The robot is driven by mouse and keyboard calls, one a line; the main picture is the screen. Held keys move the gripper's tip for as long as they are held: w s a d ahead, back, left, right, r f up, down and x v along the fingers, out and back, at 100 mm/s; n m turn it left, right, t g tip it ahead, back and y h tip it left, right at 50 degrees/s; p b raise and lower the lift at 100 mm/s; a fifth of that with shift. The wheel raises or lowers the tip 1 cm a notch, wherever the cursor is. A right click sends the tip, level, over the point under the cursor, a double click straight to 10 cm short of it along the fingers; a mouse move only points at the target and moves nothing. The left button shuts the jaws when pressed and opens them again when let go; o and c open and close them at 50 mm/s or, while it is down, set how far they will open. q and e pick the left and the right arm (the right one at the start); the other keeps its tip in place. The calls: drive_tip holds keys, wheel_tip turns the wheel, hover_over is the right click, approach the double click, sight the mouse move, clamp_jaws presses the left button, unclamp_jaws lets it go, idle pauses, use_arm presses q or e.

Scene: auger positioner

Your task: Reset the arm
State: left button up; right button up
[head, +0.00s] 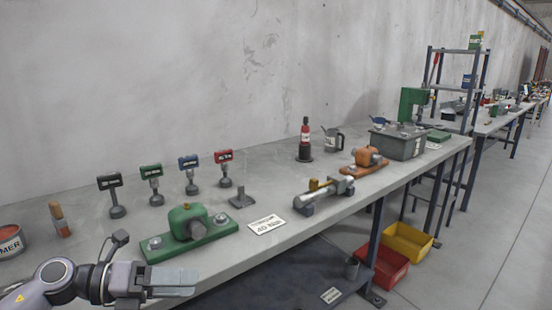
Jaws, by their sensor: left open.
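My left arm comes in at the lower left corner of the head view. Its gripper (188,282) points to the right, in front of the near edge of the grey workbench (255,262). The pale fingers look open, with nothing seen between them. The green device on a green base plate (192,231) is on the bench just behind the gripper, apart from it in the picture. My right arm and gripper are not in view.
A white label card (267,226), a silver cylinder on supports (325,192), an orange device (366,160) and a grey box (398,143) are further right. Red (382,266) and yellow (408,242) bins sit below. The floor at right is clear.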

use_arm(q)
drive_tip(key=s+f+m+t+y, duration=0.2)
drive_tip(key=s+f+m+y, duration=0.2)
drive_tip(key=f+m, duration=0.5)
drive_tip(key=s+a+f+m+t+y, duration=0.1)
drive_tip(key=s+f+m+y, duration=0.3)
drive_tip(key=s+f+m, duration=0.4)
drive_tip(key=s+a+f+m+t+y, duration=0.1)
drive_tip(key=s+f+m+t+y, duration=0.2)
drive_tip(key=m, duration=1.5)
drive_tip(key=s+f+y, duration=0.1)
drive_tip(key=s+f, duration=0.3)
drive_tip(key=f, duration=0.4)
drive_tip(key=shift+y, duration=0.4)
